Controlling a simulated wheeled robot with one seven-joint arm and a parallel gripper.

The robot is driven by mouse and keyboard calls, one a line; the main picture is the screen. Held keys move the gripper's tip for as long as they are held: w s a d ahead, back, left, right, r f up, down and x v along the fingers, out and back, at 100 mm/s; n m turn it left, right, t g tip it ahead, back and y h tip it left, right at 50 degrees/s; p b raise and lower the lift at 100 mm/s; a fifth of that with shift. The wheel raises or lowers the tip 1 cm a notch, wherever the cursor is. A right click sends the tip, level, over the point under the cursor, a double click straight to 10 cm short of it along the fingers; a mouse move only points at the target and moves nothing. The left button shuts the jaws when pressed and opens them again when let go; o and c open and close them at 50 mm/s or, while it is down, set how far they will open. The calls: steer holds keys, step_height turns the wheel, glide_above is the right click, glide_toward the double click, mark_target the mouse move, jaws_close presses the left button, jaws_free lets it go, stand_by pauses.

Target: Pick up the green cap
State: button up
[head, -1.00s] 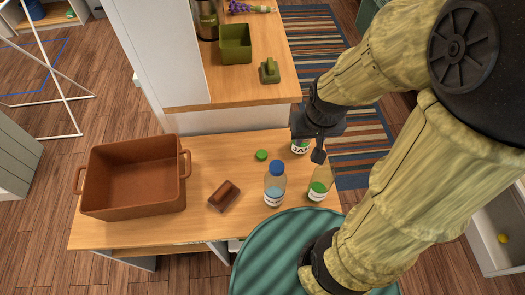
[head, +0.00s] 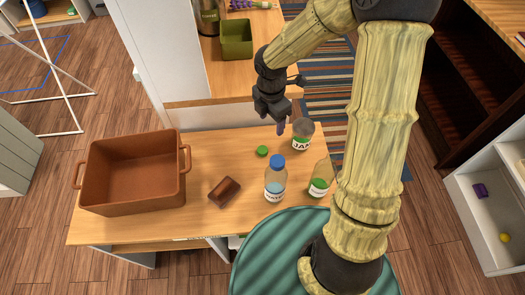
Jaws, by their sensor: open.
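The green cap (head: 262,151) lies on the wooden table, toward its back edge, left of the jar (head: 301,142). It is small and round, and nothing covers it. My gripper (head: 281,128) is above the table, a little up and to the right of the cap in the head view. It points down, is open and holds nothing. It is apart from the cap, but its exact height is hard to tell.
A blue-capped bottle (head: 275,184) and a glass bottle with a green label (head: 319,182) stand in front of the jar. A brown block-like item (head: 225,191) and a large brown pot (head: 133,176) are to the left. A higher wooden shelf (head: 222,90) lies behind.

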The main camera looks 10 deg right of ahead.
steer(key=w+n, duration=0.1)
steer(key=w+a+f+n, duration=0.1)
steer(key=n, duration=0.1)
steer(key=w+a+n, duration=0.1)
steer(key=n, duration=0.1)
steer(key=shift+f, duration=0.25)
steer(key=b, duration=0.1)
glide_above(263, 149)
step_height(263, 149, down, 12)
steer(key=shift+d+f, duration=0.1)
steer(key=shift+f, duration=0.05)
steer(key=shift+f, duration=2.6)
